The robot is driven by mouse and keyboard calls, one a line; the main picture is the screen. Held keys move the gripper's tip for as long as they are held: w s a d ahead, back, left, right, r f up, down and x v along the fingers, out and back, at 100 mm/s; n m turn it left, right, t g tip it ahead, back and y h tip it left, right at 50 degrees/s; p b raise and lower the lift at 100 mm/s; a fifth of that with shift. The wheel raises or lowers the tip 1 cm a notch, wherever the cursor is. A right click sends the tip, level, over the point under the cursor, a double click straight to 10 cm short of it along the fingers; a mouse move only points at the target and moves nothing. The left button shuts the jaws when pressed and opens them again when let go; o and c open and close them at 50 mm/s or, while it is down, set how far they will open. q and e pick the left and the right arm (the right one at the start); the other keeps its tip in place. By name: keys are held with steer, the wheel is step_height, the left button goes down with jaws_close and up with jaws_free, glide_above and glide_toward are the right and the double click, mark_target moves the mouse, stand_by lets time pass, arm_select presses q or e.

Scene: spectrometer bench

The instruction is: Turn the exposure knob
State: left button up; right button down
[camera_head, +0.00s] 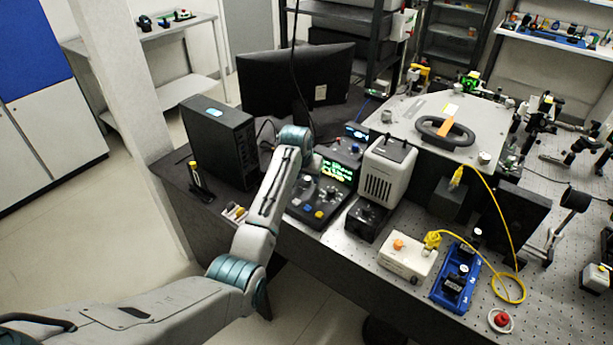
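A dark control box (298,211) with a lit green display (334,170) stands on the bench, left of the middle. No label is readable, so I cannot tell which is the exposure knob. My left arm reaches up from the lower left, and its wrist is over the box's left rear. My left gripper (311,162) shows only in small part beside the display; its fingers are too small and covered to read. My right gripper is out of view.
A grey-white instrument (386,172) stands close right of the box. A black computer case (220,142) and a monitor (296,80) stand behind and left. A white box (405,262), blue tray (441,297), yellow cable (497,207) and red button (501,320) occupy the right front.

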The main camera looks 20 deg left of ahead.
arm_select(q)
steer(key=shift+s+r, duration=0.25)
steer(key=shift+r, duration=0.25)
steer(key=b+v, duration=0.3)
steer(key=v, duration=0.6)
steer(key=shift+r, duration=0.3)
steer(key=shift+s, duration=0.1)
